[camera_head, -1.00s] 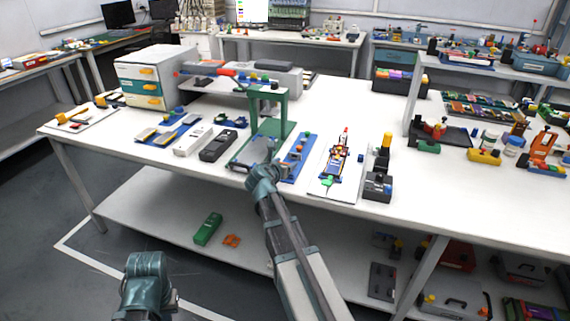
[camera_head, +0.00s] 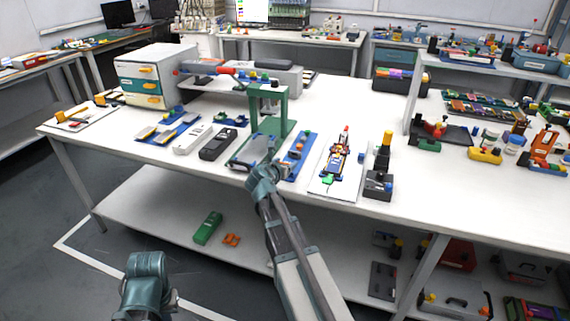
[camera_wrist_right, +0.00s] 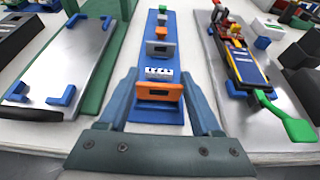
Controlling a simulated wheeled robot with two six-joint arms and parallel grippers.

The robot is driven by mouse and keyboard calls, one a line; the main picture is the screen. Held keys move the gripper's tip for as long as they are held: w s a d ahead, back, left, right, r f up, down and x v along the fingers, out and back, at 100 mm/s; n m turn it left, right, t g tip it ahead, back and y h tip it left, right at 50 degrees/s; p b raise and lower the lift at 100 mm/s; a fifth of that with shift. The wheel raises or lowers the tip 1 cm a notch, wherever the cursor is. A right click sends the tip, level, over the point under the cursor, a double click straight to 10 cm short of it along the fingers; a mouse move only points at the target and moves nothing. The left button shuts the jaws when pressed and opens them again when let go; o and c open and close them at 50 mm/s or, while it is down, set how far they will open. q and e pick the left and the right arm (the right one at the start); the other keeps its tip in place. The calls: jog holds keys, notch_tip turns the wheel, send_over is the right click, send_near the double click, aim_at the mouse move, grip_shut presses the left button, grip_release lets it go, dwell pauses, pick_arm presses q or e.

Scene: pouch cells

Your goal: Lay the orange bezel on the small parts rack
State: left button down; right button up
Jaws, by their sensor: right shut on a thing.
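The orange bezel (camera_wrist_right: 159,104) is a small rectangular frame with a dark opening, in the right wrist view. It stands upright between the fingers of my right gripper (camera_wrist_right: 160,90), which is shut on it. It is over the near end of the small parts rack (camera_wrist_right: 150,122), a long blue strip; I cannot tell whether it touches the strip. A white part and a grey part stand behind it on the strip. The rack (camera_head: 291,174) also shows in the head view, beside my right gripper (camera_head: 268,163). My left arm is at the lower left; its fingers are hidden.
A grey plate with blue corner blocks (camera_wrist_right: 62,62) and a green press (camera_head: 286,110) are left of the rack. A white board with a colourful assembly (camera_head: 325,186) and a dark stand (camera_head: 378,186) are to its right. The table's front edge is close.

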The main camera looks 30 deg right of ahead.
jog(key=shift+f+b, duration=1.05)
jog(key=shift+f, duration=0.1)
jog(key=o, duration=1.4)
jog(key=shift+r, duration=0.1)
jog(key=shift+c, duration=0.2)
jog(key=p+v, duration=0.5)
jog(key=v, duration=0.8)
jog(key=shift+s+a+r, duration=0.25)
